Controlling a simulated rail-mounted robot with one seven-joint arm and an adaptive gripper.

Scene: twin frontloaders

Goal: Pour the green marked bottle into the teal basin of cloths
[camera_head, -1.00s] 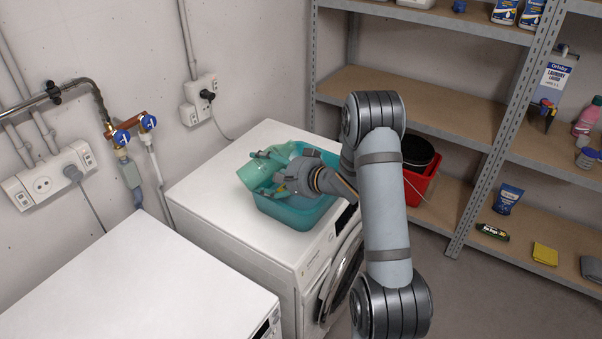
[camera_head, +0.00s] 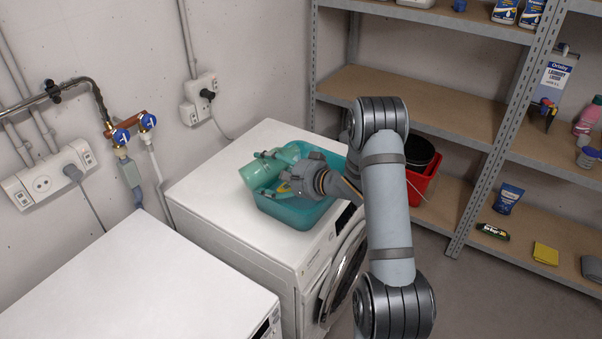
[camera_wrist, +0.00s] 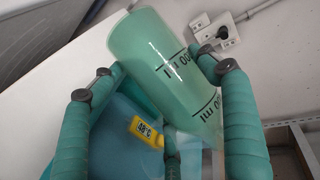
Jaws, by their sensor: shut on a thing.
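My gripper (camera_head: 276,170) is shut on a green translucent bottle (camera_head: 257,174) with dark ml marks, which show clearly in the wrist view (camera_wrist: 165,70). The bottle lies strongly tilted between the fingers, above the left part of the teal basin (camera_head: 290,214). Its broad end points left in the head view. The basin sits on the far white frontloader. A yellow tag with a temperature reading (camera_wrist: 146,131) shows on a blue-teal surface below the bottle. The cloths cannot be made out behind my gripper and the bottle. No stream of liquid can be made out.
The far frontloader's white top (camera_head: 215,190) is bare around the basin. A second white frontloader (camera_head: 140,280) stands nearer, its top clear. Taps (camera_head: 134,130) and sockets (camera_head: 200,98) are on the wall.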

